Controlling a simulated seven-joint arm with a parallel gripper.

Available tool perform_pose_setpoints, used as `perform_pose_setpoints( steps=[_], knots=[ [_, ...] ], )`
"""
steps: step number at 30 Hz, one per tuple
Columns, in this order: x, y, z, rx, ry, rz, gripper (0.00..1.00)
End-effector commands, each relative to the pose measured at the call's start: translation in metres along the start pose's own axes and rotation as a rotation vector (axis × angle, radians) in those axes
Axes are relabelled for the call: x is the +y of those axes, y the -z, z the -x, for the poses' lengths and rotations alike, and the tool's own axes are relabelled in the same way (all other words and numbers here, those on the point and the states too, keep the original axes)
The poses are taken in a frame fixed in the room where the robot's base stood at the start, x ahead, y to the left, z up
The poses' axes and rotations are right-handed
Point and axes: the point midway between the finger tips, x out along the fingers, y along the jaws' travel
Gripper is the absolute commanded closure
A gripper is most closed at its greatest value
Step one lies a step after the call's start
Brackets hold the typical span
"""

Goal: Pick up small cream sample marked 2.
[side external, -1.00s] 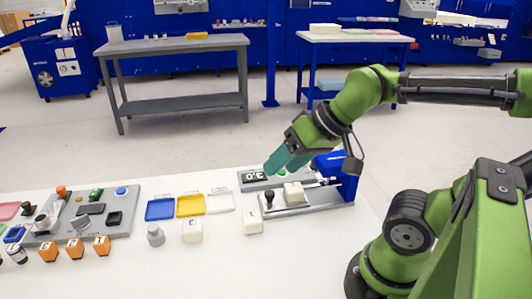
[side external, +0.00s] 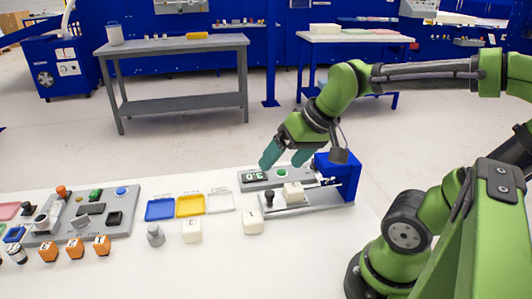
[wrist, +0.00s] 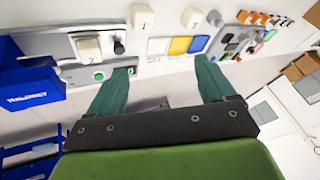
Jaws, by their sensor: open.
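Three small cream blocks show. One sits on the press plate (side external: 320,197), block (side external: 293,193); it also shows in the wrist view (wrist: 88,46). One stands on the white table at the middle (side external: 253,222), with a mark like a 1, also in the wrist view (wrist: 142,18). Another stands left of it (side external: 192,231), also in the wrist view (wrist: 191,18). My gripper (side external: 284,160) is open and empty, above and behind the press. Its two teal fingers are apart in the wrist view (wrist: 162,68).
A blue press head (side external: 338,175) stands at the plate's right end. Orange blocks (side external: 76,249) are further left.

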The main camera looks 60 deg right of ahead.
Motion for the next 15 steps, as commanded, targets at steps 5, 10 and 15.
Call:
perform_pose_setpoints(
  steps=[5,10,15],
  knots=[
    [0.057,0.046,-0.024,-0.186,-0.144,0.234,0.17],
    [0.106,0.072,-0.036,-0.388,-0.156,0.592,0.17],
    [0.130,0.086,-0.036,-0.519,-0.090,0.930,0.17]
  ],
)
